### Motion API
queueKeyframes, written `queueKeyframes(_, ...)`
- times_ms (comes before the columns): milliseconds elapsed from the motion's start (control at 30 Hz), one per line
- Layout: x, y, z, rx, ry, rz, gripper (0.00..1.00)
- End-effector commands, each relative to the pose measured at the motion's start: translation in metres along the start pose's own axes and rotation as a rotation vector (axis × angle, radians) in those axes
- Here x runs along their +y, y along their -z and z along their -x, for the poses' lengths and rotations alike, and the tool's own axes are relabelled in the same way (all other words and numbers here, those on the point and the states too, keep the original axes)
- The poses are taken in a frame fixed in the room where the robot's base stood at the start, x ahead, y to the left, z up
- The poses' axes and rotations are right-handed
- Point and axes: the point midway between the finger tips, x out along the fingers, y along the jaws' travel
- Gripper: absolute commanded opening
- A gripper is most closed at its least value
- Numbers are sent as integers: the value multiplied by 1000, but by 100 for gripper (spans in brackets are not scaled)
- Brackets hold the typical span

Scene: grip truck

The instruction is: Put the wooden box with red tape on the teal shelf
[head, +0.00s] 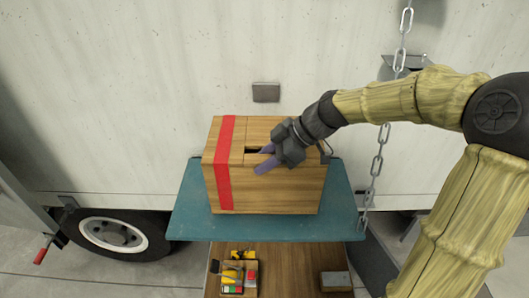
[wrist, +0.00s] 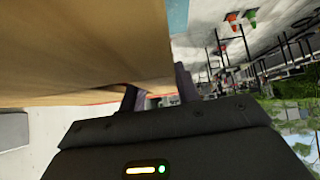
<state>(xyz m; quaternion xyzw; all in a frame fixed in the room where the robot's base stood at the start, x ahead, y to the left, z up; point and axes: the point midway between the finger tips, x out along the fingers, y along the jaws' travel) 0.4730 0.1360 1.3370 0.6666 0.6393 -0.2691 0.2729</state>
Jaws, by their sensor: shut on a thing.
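The wooden box with red tape (head: 285,185) is upright over the teal shelf (head: 190,220), within its edges. It looks as if it sits on the shelf, but a small gap under it cannot be ruled out. A red tape band runs down its left part. My gripper (head: 263,161) is at the box's top and is shut on it, near the dark slot. One finger shows outside the front face. In the wrist view the box (wrist: 75,50) fills the upper left, with my gripper (wrist: 158,92) against its edge.
A chain (head: 376,165) hangs at the shelf's right side. The pale truck wall (head: 130,90) stands behind. Below the shelf is a wooden surface (head: 285,280) with a small tray of colourful items (head: 237,278) and a grey box (head: 336,281). A wheel (head: 112,234) is at lower left.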

Motion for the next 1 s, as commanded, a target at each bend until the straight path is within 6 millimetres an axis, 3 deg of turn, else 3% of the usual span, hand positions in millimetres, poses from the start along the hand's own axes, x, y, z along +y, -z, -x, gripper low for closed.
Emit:
queueKeyframes(433, 0, -12, -15, 2, -3, 8, 0)
queueKeyframes(467, -1, -16, -16, 0, 3, 1, 34)
queueKeyframes(567, -1, -15, -16, 0, 3, 1, 54)
queueKeyframes(1000, 0, -16, -8, 1, -2, 0, 54)
